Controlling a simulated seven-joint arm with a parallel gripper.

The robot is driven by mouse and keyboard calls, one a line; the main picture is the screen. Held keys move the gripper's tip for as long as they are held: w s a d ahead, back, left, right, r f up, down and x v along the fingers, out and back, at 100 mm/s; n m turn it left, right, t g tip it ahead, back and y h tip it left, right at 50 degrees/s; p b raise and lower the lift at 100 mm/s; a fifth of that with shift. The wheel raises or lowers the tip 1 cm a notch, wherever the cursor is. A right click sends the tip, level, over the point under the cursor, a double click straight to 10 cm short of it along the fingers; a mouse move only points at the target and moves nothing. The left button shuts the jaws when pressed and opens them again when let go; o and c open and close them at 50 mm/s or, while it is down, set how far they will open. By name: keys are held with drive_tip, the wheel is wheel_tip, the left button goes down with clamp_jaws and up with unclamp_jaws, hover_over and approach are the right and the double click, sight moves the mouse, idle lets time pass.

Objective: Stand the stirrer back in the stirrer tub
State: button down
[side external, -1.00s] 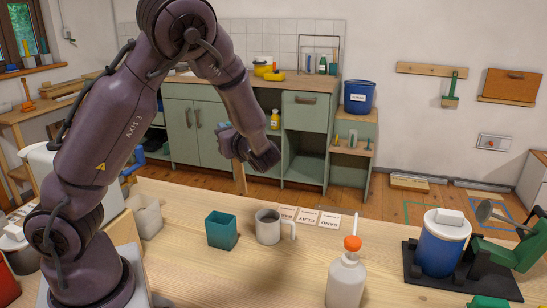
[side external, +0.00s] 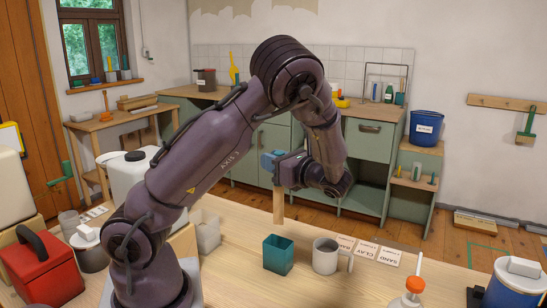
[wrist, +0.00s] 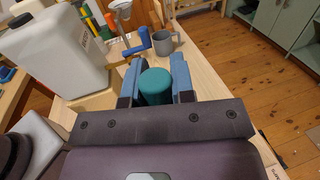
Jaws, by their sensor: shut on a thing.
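The stirrer (side external: 278,206) has a flat wooden shaft that hangs roughly upright. My gripper (side external: 271,161) is shut on its upper end. In the wrist view, a rounded teal end (wrist: 156,82), apparently the stirrer's handle, sits between the blue fingers (wrist: 157,72). The stirrer tub, a square teal tub (side external: 278,256), stands on the table. In the side view the shaft's lower end shows just above the tub's far rim. I cannot tell whether it is directly over the opening or behind it. The tub's inside is mostly hidden.
A grey mug (side external: 325,257) stands close right of the tub, with labelled cards (side external: 366,249) beyond it. A pale container (side external: 207,236) stands to the left. A bottle with an orange cap (side external: 415,285) is at the front right. A white jug (wrist: 52,55) shows in the wrist view.

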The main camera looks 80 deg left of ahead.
sight(281, 208)
drive_tip(key=shift+f, duration=6)
drive_tip(key=shift+c, duration=2.1)
unclamp_jaws()
drive_tip(key=shift+w+d+r, duration=0.35)
drive_tip(key=shift+w+d, duration=0.25)
drive_tip(key=shift+d, duration=0.4)
drive_tip(key=shift+w+d+r, duration=0.35)
drive_tip(key=shift+w+d, duration=0.25)
drive_tip(key=shift+d, duration=0.4)
drive_tip(key=shift+w+d+r, duration=0.35)
drive_tip(key=shift+w+d, duration=0.25)
drive_tip(key=shift+d, duration=0.4)
